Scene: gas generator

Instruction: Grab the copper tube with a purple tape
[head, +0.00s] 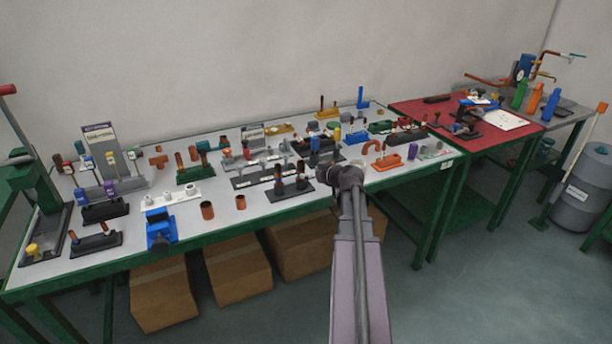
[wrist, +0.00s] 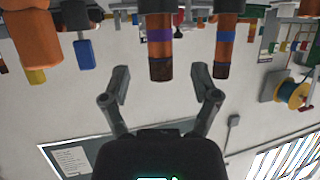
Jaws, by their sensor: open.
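The copper tube with the purple tape (wrist: 160,50) hangs into the top middle of the wrist view, which appears upside down. A purple band circles it and its end is darker. My gripper (wrist: 159,71) is open, with one finger on each side of the tube's end in the picture and no visible contact. A copper tube with blue tape (wrist: 226,40) stands to the right of it. In the head view my gripper is over the table's front edge, mostly hidden by my arm, and I cannot single out the purple-taped tube.
The white table (head: 222,228) is crowded with stands and small parts. An orange part (wrist: 32,40) is at the wrist view's upper left, and a yellow spool (wrist: 292,95) at its right. A red-topped table (head: 425,110) adjoins on the right. Cardboard boxes (head: 237,275) are underneath.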

